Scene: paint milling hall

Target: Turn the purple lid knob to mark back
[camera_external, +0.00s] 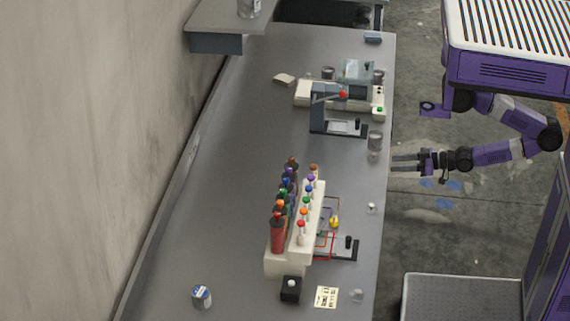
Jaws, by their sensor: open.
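A pale dispenser block (285,262) stands on the grey bench, with a row of coloured lid knobs along its right side. The purple lid knob (311,178) is near the far end of that row, between a brown knob (313,168) and a blue knob (309,188). It is too small for me to tell which mark it points to. My gripper (394,161) is open and empty, pointing left beside the bench's right edge. It is well to the right of the purple knob and not touching anything.
Coloured bottles (278,236) stand left of the knobs. A device with a red-tipped lever (322,112) and a glass jar (375,141) stand farther back. A small black box (290,289) and a paper card (326,297) lie in front.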

